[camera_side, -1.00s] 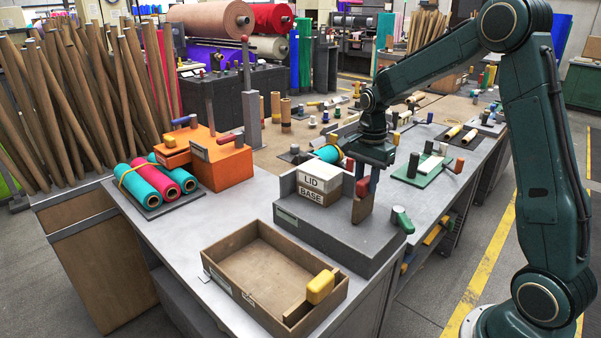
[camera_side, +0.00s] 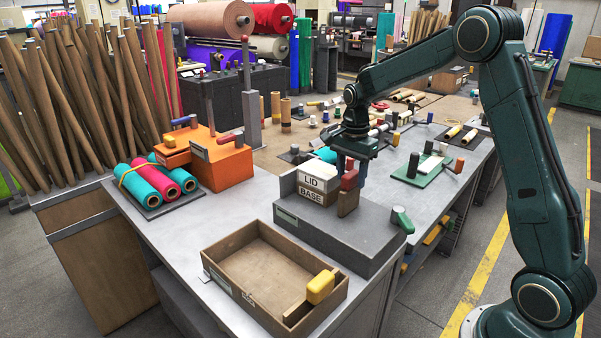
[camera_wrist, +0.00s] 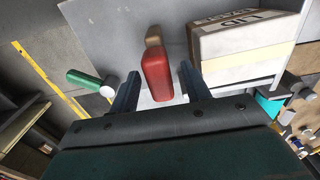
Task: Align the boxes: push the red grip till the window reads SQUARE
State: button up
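The red grip (camera_side: 349,181) stands on a brown block (camera_side: 347,204) on the grey fixture (camera_side: 365,235), just right of the boxes. The white LID box (camera_side: 318,181) lies on the brown BASE box (camera_side: 311,197). In the wrist view the red grip (camera_wrist: 157,76) stands between my fingers, with a gap on both sides, and a strip of grey shows between it and the LID box (camera_wrist: 245,50). My gripper (camera_side: 351,168) is open, pointing down around the grip's top. A small pale label (camera_side: 286,216) is on the fixture's front; I cannot read any window text.
A wooden tray (camera_side: 225,245) with a yellow handle (camera_side: 320,286) lies in front. An orange fixture (camera_side: 220,163) and felt rolls (camera_side: 158,182) are at left. Bare bench top lies between.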

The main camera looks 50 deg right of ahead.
jog(key=shift+r, duration=0.1)
notch_tip(320, 180, up, 14)
dwell(1.0)
jog(key=shift+f, duration=0.2)
jog(key=shift+s+a, duration=0.15)
jog(key=shift+a, duration=0.05)
jog(key=c, duration=1)
jog(key=shift+s+a+f+t, duration=0.2)
jog(key=shift+s+a+t, duration=0.1)
jog(key=shift+a, duration=0.15)
grip_shut()
jog(key=s+a+f+t+h, duration=0.1)
jog(key=s+f+t+h, duration=0.1)
jog(key=s, duration=0.4)
jog(key=s+a+f+n+t+h, duration=0.1)
jog(key=s+a+f+t+h, duration=0.1)
jog(key=s, duration=0.4)
jog(key=shift+a+f+t+h, duration=0.15)
jog(key=shift+f+t+h, duration=0.15)
jog(key=shift+t, duration=0.3)
